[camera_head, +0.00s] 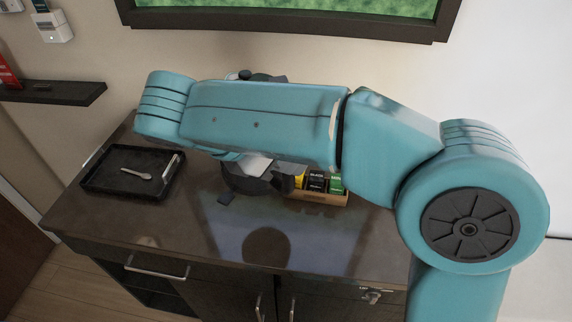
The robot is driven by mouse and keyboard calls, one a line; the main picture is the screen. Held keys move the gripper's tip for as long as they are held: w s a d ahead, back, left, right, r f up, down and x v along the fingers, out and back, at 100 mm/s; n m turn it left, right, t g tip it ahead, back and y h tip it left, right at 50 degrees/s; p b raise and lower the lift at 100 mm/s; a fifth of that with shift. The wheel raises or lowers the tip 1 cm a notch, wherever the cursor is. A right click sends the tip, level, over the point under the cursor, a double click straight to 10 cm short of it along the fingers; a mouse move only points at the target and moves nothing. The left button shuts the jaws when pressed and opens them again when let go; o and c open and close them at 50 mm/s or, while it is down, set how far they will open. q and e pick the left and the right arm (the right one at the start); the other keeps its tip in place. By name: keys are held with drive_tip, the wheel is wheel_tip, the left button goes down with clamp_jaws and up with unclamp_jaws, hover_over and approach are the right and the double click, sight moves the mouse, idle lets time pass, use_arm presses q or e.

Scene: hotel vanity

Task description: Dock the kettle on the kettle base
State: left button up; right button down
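My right arm comes in from the right and lies across the middle of the view, covering much of the counter's back. A dark knob and dark top (262,77), probably the kettle's, show just above the arm. Below the arm a dark rounded shape (240,183) shows in part. It may be the kettle's lower body or the kettle base; I cannot tell which. A pale piece and dark parts close to it may belong to my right gripper, but its fingers cannot be made out. My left gripper is not in view.
A black tray (103,183) with a spoon (150,174) lies at the counter's left. A wooden box (322,197) of colored packets stands right of the dark shape. A small dark flat piece (226,198) lies in front. The counter's front (190,225) is clear.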

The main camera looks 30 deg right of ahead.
drive_tip(key=shift+w+r, duration=0.1)
drive_tip(key=shift+r, duration=0.6)
drive_tip(key=shift+w+a+f, duration=0.15)
drive_tip(key=shift+w, duration=0.25)
drive_tip(key=shift+w+a+f, duration=0.1)
drive_tip(key=shift+w, duration=0.25)
drive_tip(key=d+f+m+g, duration=0.1)
drive_tip(key=d+f+m, duration=0.15)
drive_tip(key=d, duration=0.55)
drive_tip(key=d+f+m+g, duration=0.15)
drive_tip(key=d+f, duration=0.25)
drive_tip(key=d, duration=0.5)
drive_tip(key=s+d+f+m+g+y+p, duration=0.1)
drive_tip(key=s+d+f+m+g, duration=0.15)
drive_tip(key=s+d, duration=0.45)
drive_tip(key=s+d+f+m+g+y, duration=0.1)
drive_tip(key=s+d+m, duration=0.25)
drive_tip(key=d, duration=0.55)
wheel_tip(320, 180, down, 6)
drive_tip(key=b, duration=0.5)
drive_tip(key=shift+s+a+f+n, duration=0.15)
drive_tip(key=shift+s+n, duration=0.2)
drive_tip(key=shift+n, duration=0.05)
drive_tip(key=shift+p, duration=0.45)
